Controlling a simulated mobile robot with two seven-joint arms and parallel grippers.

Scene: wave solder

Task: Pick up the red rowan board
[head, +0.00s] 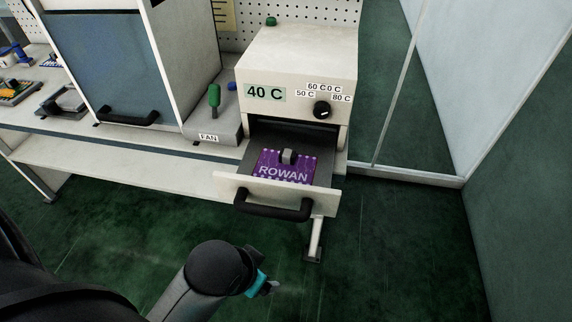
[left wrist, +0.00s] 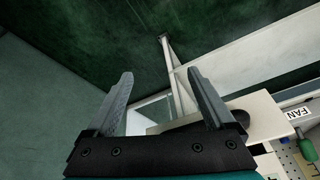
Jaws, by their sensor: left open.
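The rowan board (head: 284,171) is purple, not red, with white ROWAN lettering and a grey block on top. It lies flat in the open drawer (head: 226,183) of the cream 40 C oven (head: 297,60). My left gripper (head: 270,287) is low in front of the drawer, apart from the handle and the board. In the left wrist view my left gripper (left wrist: 161,82) is open with nothing between its fingers; the board does not show there. My right gripper is out of view.
The drawer has a black handle (head: 272,208) on its front. A fan switch box (head: 212,125) with a green lever and a cabinet with a blue-grey front (head: 120,60) stand left of the oven. Pale wall panels (head: 525,110) close the right. The green floor in front is clear.

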